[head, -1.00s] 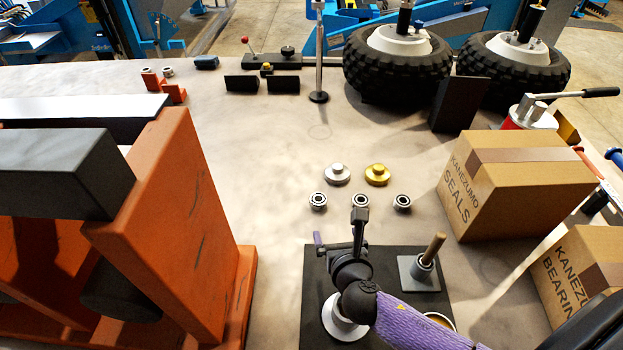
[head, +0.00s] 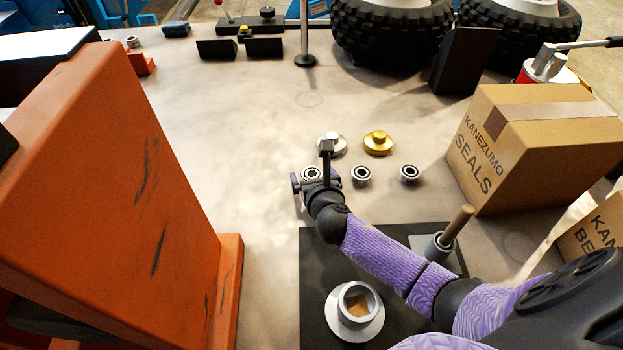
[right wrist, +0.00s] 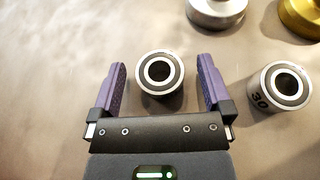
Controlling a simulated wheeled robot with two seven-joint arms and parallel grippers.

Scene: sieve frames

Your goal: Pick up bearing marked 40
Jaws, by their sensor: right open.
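Three small metal bearings stand in a row on the table. The left bearing (head: 311,174) lies between the fingers of my open right gripper (head: 311,180). In the right wrist view this bearing (right wrist: 160,73) sits between the two purple fingers (right wrist: 161,66), with a gap on each side; no number can be read on it. The middle bearing (head: 361,175) stands right of the gripper; in the right wrist view this bearing (right wrist: 280,87) shows the mark 30. The right bearing (head: 409,174) has no readable mark. My left gripper is not in view.
A silver flanged part (head: 334,144) and a gold one (head: 378,142) stand just behind the row. A KANEZUMO SEALS box (head: 540,150) is at right, an orange press frame (head: 120,190) at left. A black mat (head: 315,270) holds a ring cup (head: 357,305) and a wooden-handled tool (head: 456,226).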

